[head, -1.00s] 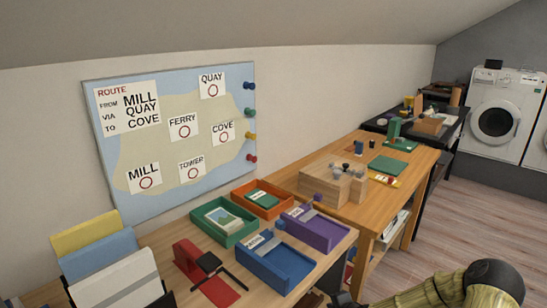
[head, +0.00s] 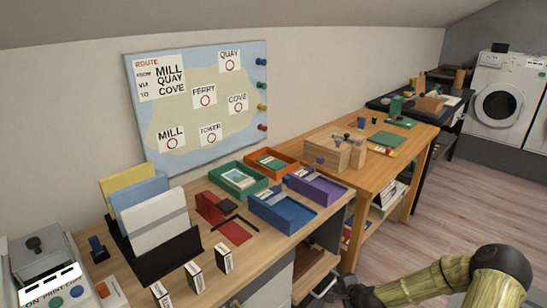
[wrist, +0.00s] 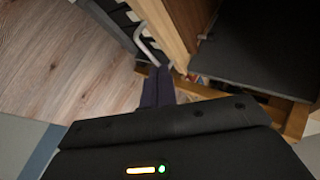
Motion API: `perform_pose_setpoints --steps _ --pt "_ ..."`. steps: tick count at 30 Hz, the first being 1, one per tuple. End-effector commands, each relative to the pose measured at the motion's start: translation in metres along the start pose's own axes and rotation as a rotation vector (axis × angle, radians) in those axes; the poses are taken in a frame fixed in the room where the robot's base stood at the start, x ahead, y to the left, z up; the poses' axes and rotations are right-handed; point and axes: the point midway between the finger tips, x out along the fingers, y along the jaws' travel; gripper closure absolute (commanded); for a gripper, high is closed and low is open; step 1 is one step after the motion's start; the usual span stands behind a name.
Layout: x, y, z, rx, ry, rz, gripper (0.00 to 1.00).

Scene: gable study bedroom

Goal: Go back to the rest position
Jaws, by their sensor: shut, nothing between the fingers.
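My gripper (head: 338,294) is low at the bottom of the head view, in front of the desk and below its top. It is partly cut off by the frame edge there. In the wrist view my gripper (wrist: 158,88) shows its two dark fingers together, with nothing between them. A curved metal handle (wrist: 149,48) is just beyond the fingertips in the wrist view. I cannot tell whether they touch it. My arm runs from the gripper to the lower right of the head view.
The desk (head: 270,242) carries blue (head: 283,217), purple, green and orange trays, and a file rack (head: 168,255). A wooden workbench (head: 376,163) stands beyond it. A route map (head: 200,105) hangs on the wall. Plank floor (head: 450,205) is open at right.

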Motion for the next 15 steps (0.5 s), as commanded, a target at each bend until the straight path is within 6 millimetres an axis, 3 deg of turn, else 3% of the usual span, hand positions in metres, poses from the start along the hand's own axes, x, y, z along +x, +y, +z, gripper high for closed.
perform_pose_setpoints --steps 15 --pt "-0.059 -0.039 0.031 -0.267 -0.08 0.114 1.0"
